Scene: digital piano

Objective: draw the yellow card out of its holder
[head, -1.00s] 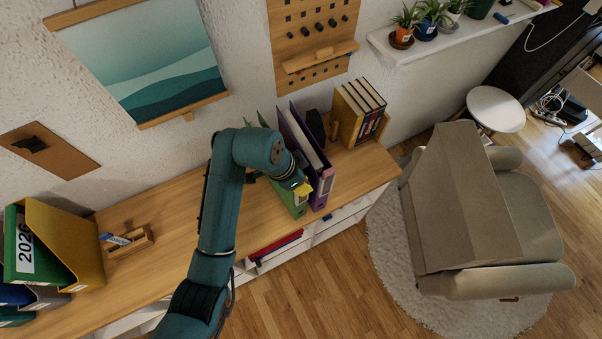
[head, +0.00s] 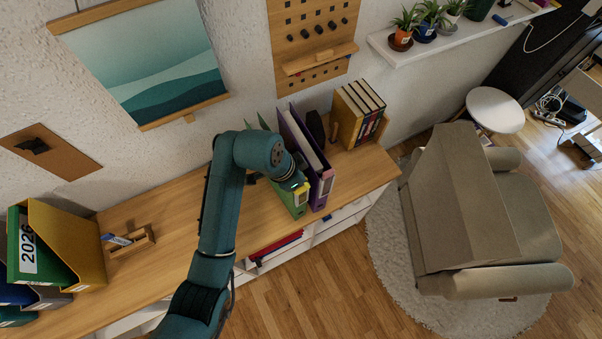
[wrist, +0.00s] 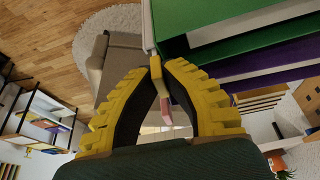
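A green binder (head: 293,199) stands on the wooden shelf top beside a purple binder (head: 321,186). A yellow patch, seemingly the card, shows at its spine under my gripper (head: 298,186). In the wrist view, the green binder (wrist: 235,42) fills the upper right. My gripper's yellow toothed fingers (wrist: 156,66) come together at their tips beside the binder's pale spine edge. A narrow yellow strip, seemingly the yellow card (wrist: 160,80) seen edge-on, lies between the tips, with a pink end below it. The holder is mostly hidden, and how far the card sits in it is unclear.
Books in a yellow holder (head: 355,116) stand right of the binders. A small wooden box (head: 132,243) and more binders (head: 62,245) are at the left. A beige armchair (head: 465,210) stands right of the shelf. The shelf top left of the binders is mostly clear.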

